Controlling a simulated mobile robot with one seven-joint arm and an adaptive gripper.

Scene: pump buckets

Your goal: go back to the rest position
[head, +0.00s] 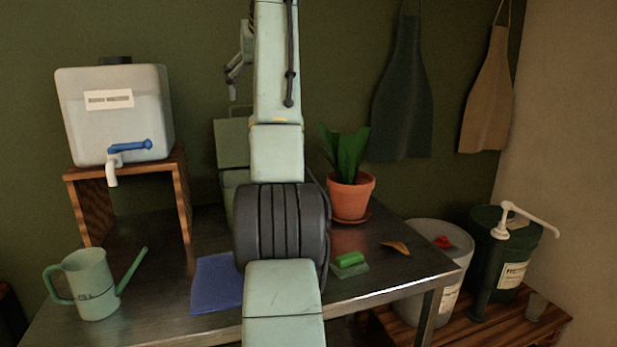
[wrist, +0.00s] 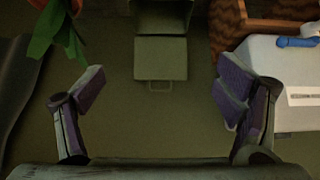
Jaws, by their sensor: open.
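My gripper (wrist: 162,88) is open, with its two purple-padded fingers wide apart and nothing between them in the wrist view. In the head view, the gripper (head: 234,78) is high above the table, in front of the green wall and partly hidden behind my pale green arm. My arm rises through the middle of the head view. The gripper is right of the white water container (head: 118,110) and touches nothing that I can see.
The metal table (head: 390,262) holds a watering can (head: 90,285), blue cloth (head: 214,283), potted plant (head: 350,192), green brush (head: 350,260) and a green box (head: 231,128) partly behind my arm. The container stands on a wooden stand (head: 182,190). Pump buckets (head: 512,240) are at the right.

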